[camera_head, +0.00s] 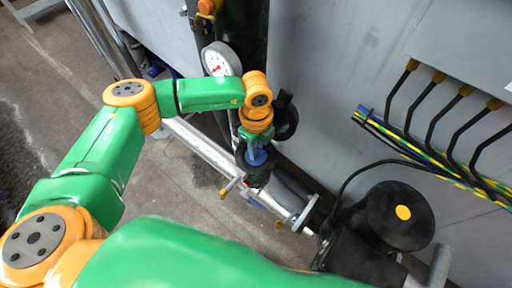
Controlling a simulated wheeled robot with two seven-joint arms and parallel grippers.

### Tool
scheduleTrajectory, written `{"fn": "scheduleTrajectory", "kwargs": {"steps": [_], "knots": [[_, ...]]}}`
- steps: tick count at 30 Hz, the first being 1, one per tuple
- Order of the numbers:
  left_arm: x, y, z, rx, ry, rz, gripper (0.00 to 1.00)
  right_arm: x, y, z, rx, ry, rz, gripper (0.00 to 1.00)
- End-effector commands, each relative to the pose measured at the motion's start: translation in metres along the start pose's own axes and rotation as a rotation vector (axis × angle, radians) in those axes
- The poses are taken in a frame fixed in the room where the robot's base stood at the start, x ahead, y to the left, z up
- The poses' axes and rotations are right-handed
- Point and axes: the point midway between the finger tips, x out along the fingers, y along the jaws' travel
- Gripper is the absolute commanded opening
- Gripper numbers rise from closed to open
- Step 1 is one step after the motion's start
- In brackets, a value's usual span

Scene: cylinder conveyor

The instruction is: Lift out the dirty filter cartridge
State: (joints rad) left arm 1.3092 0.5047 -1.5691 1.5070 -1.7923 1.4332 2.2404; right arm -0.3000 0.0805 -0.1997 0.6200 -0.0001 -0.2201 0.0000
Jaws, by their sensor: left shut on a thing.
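My left gripper (257,158) points down from the green and orange arm, over a dark round fitting (260,178) on the pipework. Its blue and black end is small and partly merges with the dark parts around it. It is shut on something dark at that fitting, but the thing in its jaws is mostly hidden. I cannot make out the dirty filter cartridge clearly, nor tell how far it sits inside the fitting. A black round cap-like part (286,117) stands just right of the gripper. My right gripper is not in view.
A silver pipe (200,148) runs diagonally to a flange near a black motor-like unit (398,216). A grey cabinet (340,75) and cables (440,150) close off the right. Bare floor (175,210) lies left of the pipe.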

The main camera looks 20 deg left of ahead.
Motion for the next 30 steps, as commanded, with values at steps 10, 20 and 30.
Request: {"fn": "scheduleTrajectory", "kwargs": {"steps": [10, 20, 30], "knots": [[0.000, 0.000, 0.000, 0.000, 0.000, -0.001, 0.00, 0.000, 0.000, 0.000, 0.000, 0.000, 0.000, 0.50], [-0.020, 0.000, 0.000, 0.000, 0.000, -0.001, 0.00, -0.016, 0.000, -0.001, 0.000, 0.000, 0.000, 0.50], [-0.044, 0.000, 0.000, 0.000, 0.000, -0.001, 0.00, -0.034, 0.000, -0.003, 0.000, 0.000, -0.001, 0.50]]}}
